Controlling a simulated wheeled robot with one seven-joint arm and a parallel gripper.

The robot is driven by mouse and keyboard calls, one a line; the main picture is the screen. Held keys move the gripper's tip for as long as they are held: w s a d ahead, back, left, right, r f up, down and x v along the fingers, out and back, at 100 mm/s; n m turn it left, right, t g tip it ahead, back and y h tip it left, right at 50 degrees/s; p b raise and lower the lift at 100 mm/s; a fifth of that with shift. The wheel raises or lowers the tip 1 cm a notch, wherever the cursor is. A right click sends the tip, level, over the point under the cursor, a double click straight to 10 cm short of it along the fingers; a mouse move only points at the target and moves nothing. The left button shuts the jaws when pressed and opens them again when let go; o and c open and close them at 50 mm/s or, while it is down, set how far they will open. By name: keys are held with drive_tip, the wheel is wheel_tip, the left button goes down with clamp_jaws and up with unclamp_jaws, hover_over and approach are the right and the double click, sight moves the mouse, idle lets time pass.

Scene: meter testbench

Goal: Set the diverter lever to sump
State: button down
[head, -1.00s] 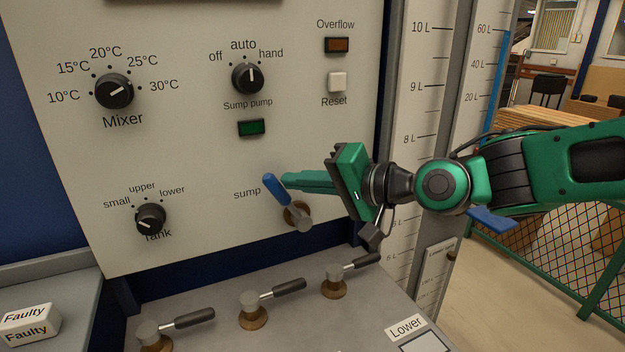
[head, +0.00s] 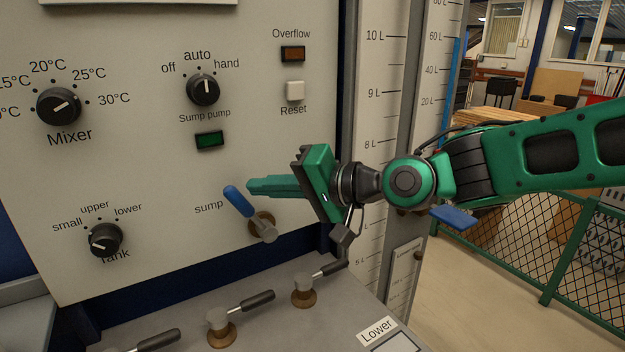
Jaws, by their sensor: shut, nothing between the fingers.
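The diverter lever (head: 239,201) has a blue handle and a brass and grey pivot (head: 263,227) low on the panel. Its handle points up and to the left, toward the printed word "sump" (head: 209,208). My gripper (head: 252,187) is shut and empty. Its green fingertips lie just right of the top of the blue handle. I cannot tell whether they touch it. Any label on the lever's right side is hidden behind my gripper.
Knobs for Mixer (head: 59,106), Sump pump (head: 203,90) and Tank (head: 106,240) are on the panel (head: 130,180). Several dark-handled valves, one of them here (head: 219,325), stand on the bench below. A level gauge (head: 375,90) rises behind my wrist.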

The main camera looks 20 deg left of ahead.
drive_tip(key=v, duration=1.1)
drive_tip(key=shift+w+d+r, duration=0.3)
drive_tip(key=shift+w+r, duration=0.2)
drive_tip(key=shift+w, duration=0.3)
